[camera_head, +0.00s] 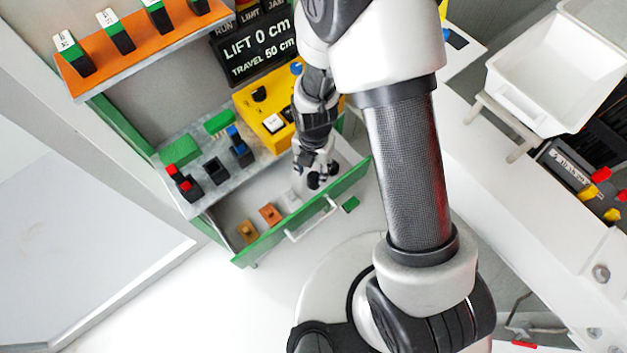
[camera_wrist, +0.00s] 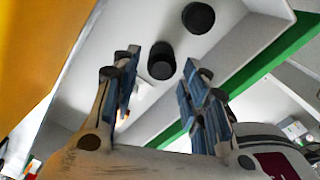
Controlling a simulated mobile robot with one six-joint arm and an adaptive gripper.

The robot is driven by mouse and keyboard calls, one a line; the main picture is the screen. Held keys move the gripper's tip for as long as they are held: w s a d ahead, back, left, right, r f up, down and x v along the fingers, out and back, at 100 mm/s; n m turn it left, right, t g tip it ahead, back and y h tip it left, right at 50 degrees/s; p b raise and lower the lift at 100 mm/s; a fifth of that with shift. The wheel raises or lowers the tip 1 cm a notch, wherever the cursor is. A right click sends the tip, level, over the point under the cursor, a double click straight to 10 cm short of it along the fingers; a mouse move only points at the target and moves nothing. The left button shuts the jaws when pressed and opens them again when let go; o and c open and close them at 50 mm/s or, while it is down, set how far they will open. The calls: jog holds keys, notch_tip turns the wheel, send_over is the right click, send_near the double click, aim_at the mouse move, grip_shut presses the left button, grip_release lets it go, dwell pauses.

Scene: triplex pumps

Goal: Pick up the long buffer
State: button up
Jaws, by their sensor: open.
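The green-fronted drawer (camera_head: 345,187) stands open below the workbench. My gripper (camera_head: 316,162) points down over the drawer's right end. In the wrist view its two blue-grey padded fingers (camera_wrist: 160,82) are apart, with nothing held. A black cylinder (camera_wrist: 162,62), its side showing, stands in the drawer, seen in the gap between the fingertips. A second black round piece (camera_wrist: 198,17) lies beyond it, up and right, and looks shorter. Either may be a buffer; the first looks longer. In the head view dark shapes under my gripper are small and partly hidden.
A yellow control box (camera_head: 262,103) stands on the bench close to my arm. The drawer's green front wall (camera_wrist: 262,68) is right of the fingers in the wrist view.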

aim_at(313, 176)
jog(key=f, duration=0.1)
jog(key=f+b, duration=0.1)
jog(key=f, duration=0.1)
jog(key=f+b, duration=0.1)
jog(key=f, duration=0.1)
jog(key=shift+s+f, duration=0.2)
jog(key=shift+s, duration=0.05)
jog(key=shift+c, duration=0.3)
jog(key=c, duration=0.8)
